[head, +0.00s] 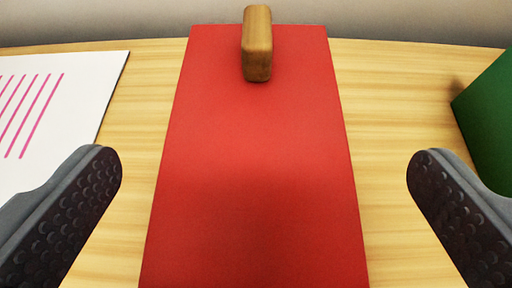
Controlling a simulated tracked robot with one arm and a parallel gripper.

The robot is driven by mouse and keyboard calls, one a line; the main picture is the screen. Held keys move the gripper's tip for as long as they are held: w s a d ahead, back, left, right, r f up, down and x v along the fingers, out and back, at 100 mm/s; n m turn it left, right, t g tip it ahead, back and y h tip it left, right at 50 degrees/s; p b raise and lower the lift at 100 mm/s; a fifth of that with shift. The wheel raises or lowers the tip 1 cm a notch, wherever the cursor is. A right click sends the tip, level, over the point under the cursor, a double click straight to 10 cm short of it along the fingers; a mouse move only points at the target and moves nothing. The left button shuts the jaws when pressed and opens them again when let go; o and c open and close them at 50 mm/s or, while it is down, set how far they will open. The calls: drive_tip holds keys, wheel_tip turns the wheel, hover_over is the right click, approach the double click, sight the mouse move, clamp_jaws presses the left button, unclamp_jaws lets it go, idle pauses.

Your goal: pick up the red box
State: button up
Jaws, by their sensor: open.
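The red box (252,170) lies in the middle of the head view and runs from near the back of the table down past the bottom edge of the picture. A small wooden block (257,45) is at its far end and appears to rest on it. My gripper (265,170) is open, with one dark grey, dimpled finger on each side of the red box. Neither finger touches the box. The near end of the box is out of view.
A white sheet with pink stripes (75,75) lies at the left on the light wooden table (400,90). A green object (490,120) stands at the right edge, partly cut off. A grey wall (400,20) is behind the table. Bare wood shows on both sides of the red box.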

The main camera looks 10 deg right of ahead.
sight(253, 145)
drive_tip(key=shift+a+f+b+x, duration=0.15)
drive_tip(key=shift+x, duration=1.15)
drive_tip(key=shift+a+f+b+x, duration=0.1)
drive_tip(key=shift+a+b+x, duration=0.05)
drive_tip(key=shift+x, duration=1.1)
drive_tip(key=c, duration=1.3)
